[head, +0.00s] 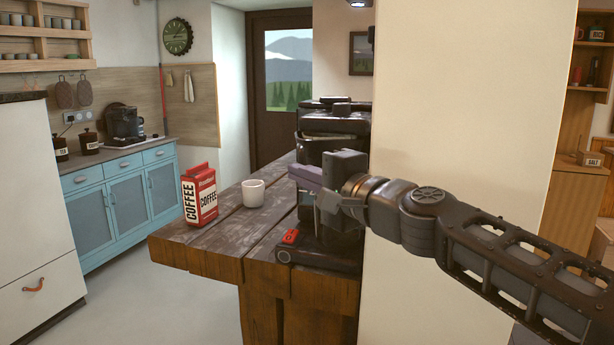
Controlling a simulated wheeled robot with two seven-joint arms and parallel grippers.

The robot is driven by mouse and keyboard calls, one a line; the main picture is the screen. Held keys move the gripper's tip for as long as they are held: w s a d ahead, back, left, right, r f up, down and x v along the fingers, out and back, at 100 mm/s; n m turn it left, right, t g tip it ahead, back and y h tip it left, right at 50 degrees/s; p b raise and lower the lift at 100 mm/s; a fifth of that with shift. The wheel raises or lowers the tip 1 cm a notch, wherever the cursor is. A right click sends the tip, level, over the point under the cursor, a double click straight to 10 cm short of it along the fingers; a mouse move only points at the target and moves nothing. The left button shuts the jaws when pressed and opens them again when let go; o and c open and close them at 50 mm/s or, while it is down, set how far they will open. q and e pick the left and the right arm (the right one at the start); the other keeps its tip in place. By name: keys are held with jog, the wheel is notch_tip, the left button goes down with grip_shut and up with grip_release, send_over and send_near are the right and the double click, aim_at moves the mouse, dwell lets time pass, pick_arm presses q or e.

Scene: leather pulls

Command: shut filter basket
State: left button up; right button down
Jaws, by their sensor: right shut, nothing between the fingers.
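A black coffee maker (338,122) stands on the wooden counter, its right side cut off by the white wall. My left gripper is not in view.
A white cup (252,193) and a red and white coffee bag (199,195) stand on the wooden counter (203,245), left of the machine. A white wall (450,90) rises close behind my right arm. The floor at left is clear.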

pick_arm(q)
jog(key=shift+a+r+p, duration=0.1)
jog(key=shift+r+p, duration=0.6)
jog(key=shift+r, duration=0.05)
pick_arm(e)
jog(key=w+a, duration=0.2)
jog(key=w, duration=0.4)
jog(key=shift+w+a, duration=0.15)
jog(key=shift+a, duration=0.2)
